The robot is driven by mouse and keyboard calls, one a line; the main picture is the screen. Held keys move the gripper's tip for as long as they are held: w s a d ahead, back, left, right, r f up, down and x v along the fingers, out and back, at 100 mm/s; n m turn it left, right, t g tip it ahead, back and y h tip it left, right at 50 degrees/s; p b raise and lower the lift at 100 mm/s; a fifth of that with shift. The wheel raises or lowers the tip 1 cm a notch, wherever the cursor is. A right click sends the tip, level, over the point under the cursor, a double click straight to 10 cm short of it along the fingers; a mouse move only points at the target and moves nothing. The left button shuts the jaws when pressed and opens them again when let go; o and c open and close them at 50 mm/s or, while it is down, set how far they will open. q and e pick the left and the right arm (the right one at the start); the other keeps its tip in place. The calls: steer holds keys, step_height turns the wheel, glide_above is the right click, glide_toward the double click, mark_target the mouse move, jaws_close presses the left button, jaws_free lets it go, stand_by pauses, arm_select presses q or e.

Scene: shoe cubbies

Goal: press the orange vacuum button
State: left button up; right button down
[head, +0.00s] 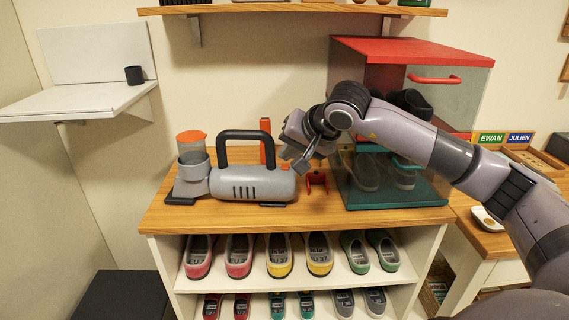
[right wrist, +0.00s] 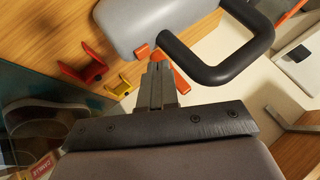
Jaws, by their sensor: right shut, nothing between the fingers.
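The vacuum (head: 235,184) is a grey canister with a black loop handle (head: 243,135), standing on the wooden top. A small orange button (head: 285,167) shows on the upper right end of its body. My right gripper (head: 289,156) is just above that end. In the right wrist view the shut, empty fingers (right wrist: 158,62) point at the vacuum body (right wrist: 160,20). The orange button (right wrist: 142,50) is right beside their tips; I cannot tell whether they touch. My left gripper is out of view.
A red bracket (head: 317,182) stands right of the vacuum, and a tall orange piece (head: 267,150) behind it. A glass cabinet with a red top (head: 410,50) holds shoes close to my right arm. Shoe shelves (head: 300,283) are below. A yellow bracket (right wrist: 120,86) shows in the right wrist view.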

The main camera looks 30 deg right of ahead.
mark_target(289, 168)
steer(key=shift+r, duration=0.1)
step_height(289, 168, up, 6)
steer(key=p, duration=0.4)
stand_by(0.5)
